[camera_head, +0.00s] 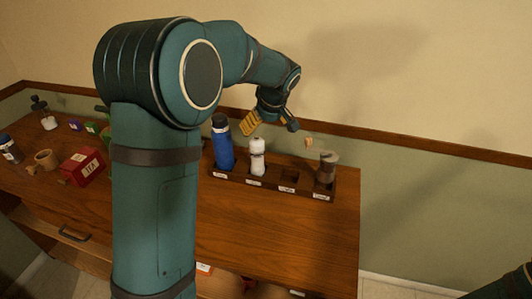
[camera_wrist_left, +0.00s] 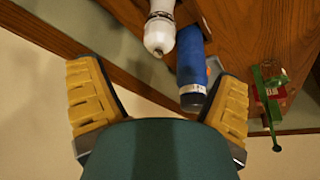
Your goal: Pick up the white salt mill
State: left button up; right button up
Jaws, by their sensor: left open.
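The white salt mill (camera_head: 257,157) stands upright in a compartment of a dark wooden rack (camera_head: 228,179) in the head view, between a blue bottle and an empty-looking slot. In the left wrist view the white mill (camera_wrist_left: 159,30) shows at the top, beside the blue bottle (camera_wrist_left: 192,70). My left gripper (camera_head: 270,125) is open and empty, above and behind the rack near the wall. Its yellow-padded fingers (camera_wrist_left: 160,105) are spread wide in the wrist view, with the mill beyond them, not between them. My right gripper is not seen.
The blue bottle (camera_head: 221,143) is left of the mill. A brown grinder (camera_head: 326,168) stands at the rack's right end. A red box (camera_head: 84,166), a wooden cup (camera_head: 46,159) and other clutter lie on the left. The counter front (camera_head: 270,225) is clear.

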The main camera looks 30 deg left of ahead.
aim_at(259, 143)
pick_arm(q)
jog(key=b+x, duration=0.1)
jog(key=x, duration=0.8)
jog(key=shift+s, duration=0.1)
jog(key=b+x, duration=0.1)
jog(key=x, duration=0.3)
jog(key=shift+a+f, duration=0.1)
jog(key=shift+f, duration=0.25)
jog(key=shift+r, duration=0.1)
jog(key=c, duration=1.4)
